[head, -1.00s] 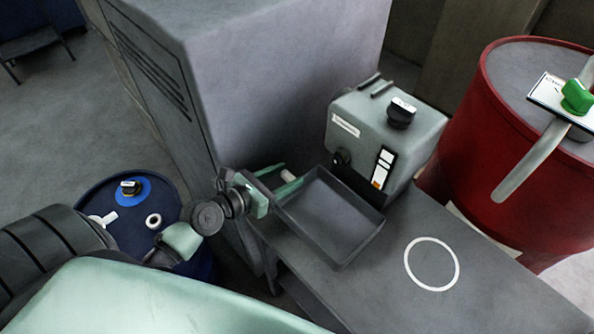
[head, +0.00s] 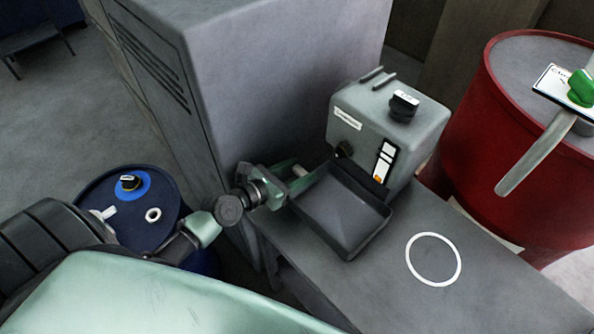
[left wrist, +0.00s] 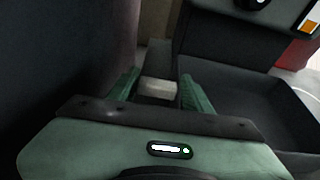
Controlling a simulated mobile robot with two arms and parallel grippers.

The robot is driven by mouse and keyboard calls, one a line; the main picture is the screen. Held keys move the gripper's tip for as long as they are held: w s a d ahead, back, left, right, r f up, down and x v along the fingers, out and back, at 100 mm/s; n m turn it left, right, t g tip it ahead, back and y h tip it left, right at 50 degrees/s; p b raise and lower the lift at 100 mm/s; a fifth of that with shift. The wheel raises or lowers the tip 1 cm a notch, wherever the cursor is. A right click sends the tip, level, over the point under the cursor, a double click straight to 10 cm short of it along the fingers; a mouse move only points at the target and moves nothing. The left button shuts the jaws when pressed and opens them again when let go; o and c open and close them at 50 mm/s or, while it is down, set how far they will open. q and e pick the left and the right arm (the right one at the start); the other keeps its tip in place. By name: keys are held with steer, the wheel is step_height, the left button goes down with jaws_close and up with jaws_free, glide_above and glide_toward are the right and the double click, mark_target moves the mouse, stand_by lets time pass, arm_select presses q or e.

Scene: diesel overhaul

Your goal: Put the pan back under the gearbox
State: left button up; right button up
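The pan (head: 340,212), a shallow dark grey tray, rests on the grey bench, empty and upright. Its far side is close against the lower front of the gearbox (head: 368,118), a grey-green box with a black cap. My left gripper (head: 297,178) is at the pan's left side. In the left wrist view its green fingers (left wrist: 158,92) flank a small pale block (left wrist: 158,88), with no clear gap on either side. The block appears to be the pan's grip, but its join to the pan is hidden. The pan (left wrist: 245,105) shows right of the fingers. My right gripper is not in view.
A tall grey cabinet (head: 270,80) stands behind and left of the pan. A red drum (head: 480,160) stands right of the gearbox, a blue drum (head: 130,215) at the left. The bench (head: 400,300) is clear around a painted white ring (head: 433,259).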

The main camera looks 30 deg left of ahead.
arm_select(q)
steer(key=o, duration=0.4)
steer(key=shift+r, duration=0.1)
steer(key=b+v, duration=0.1)
steer(key=v, duration=1)
steer(key=shift+s+a+r, duration=0.15)
steer(key=shift+s+r, duration=0.05)
steer(key=shift+s, duration=0.25)
